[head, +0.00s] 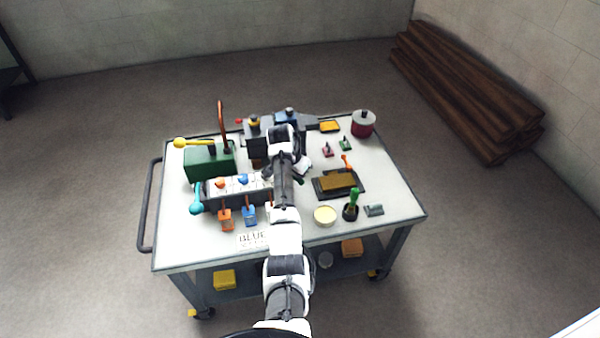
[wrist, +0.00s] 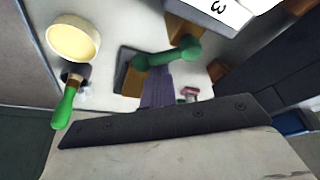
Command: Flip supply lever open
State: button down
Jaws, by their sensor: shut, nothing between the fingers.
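No lever carries a readable "supply" label, so I cannot tell which one it is. A green handle (wrist: 167,55) with rounded ends crosses a purple-grey stem in the wrist view, close in front of my gripper. Other levers on the cart are a teal-knobbed one (head: 196,203) at the left front, a yellow-knobbed one (head: 181,143) at the left back, and an upright red-brown one (head: 221,116). My gripper (head: 300,168) is shut and empty above the middle of the cart. My arm hides part of the cart's centre; contact with the green handle cannot be told.
A green box (head: 209,163) stands at the left of the grey cart top (head: 390,196). A dark tray (head: 325,193), a cream round dish (head: 325,215), a green-handled brush (head: 352,206) and a red pot (head: 363,124) stand right of my arm. The front right corner is clear.

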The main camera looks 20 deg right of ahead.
jog(key=m, duration=0.1)
jog(key=s+a+m+g, duration=0.1)
jog(key=m, duration=0.1)
jog(key=shift+s+a+p, duration=0.1)
jog(key=shift+a+p, duration=0.3)
jog(key=shift+s+a, duration=0.1)
jog(key=shift+a, duration=0.15)
dwell(0.3)
dwell(0.3)
notch_tip(320, 180, up, 10)
jog(key=b, duration=0.1)
jog(key=shift+d, duration=0.2)
dwell(0.4)
